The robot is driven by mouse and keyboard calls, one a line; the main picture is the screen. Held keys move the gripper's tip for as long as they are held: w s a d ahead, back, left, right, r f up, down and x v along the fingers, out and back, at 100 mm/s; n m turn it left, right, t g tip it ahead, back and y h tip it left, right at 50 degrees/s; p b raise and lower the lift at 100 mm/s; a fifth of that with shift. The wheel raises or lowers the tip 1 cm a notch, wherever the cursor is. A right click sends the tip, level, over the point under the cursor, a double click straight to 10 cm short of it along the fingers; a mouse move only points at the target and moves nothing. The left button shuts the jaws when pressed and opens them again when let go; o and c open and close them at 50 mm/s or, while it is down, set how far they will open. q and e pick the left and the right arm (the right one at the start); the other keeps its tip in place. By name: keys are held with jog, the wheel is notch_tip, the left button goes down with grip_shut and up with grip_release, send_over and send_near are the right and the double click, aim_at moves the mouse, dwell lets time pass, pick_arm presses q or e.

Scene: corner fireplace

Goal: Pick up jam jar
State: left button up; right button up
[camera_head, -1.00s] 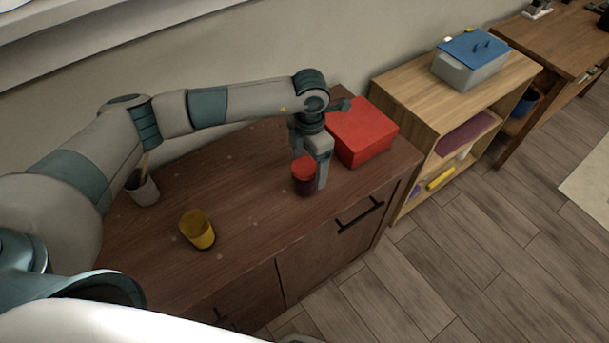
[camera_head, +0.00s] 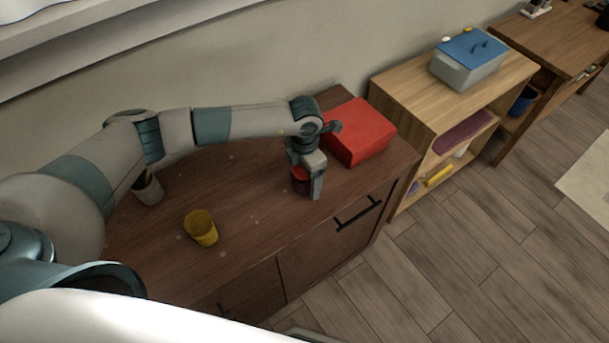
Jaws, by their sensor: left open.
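The jam jar (camera_head: 300,186), dark with a red lid, stands on the brown wooden cabinet (camera_head: 240,200) near its front right part. My left gripper (camera_head: 307,184) points down over the jar and is open. One finger shows on the jar's near right side, and the gripper covers much of the lid. I cannot tell whether the fingers touch the jar. My right gripper is not in view.
A red box (camera_head: 358,130) stands close behind and right of the gripper. A wooden shelf (camera_head: 400,85) with a blue-lidded container (camera_head: 468,58) adjoins on the right.

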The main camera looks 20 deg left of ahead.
pick_arm(q)
jog(key=shift+c, duration=0.6)
jog(key=c, duration=1.3)
jog(key=shift+r, duration=0.1)
jog(key=shift+r+b, duration=0.65)
jog(key=shift+r, duration=0.05)
notch_tip(320, 180, up, 2)
jog(key=shift+d+r+b, duration=0.1)
jog(key=shift+r+b, duration=0.15)
jog(key=shift+b, duration=0.55)
jog(key=s+d+r+b, duration=0.4)
jog(key=d+r, duration=0.3)
jog(key=d, duration=0.3)
jog(key=shift+s+d, duration=0.15)
jog(key=shift+s, duration=0.4)
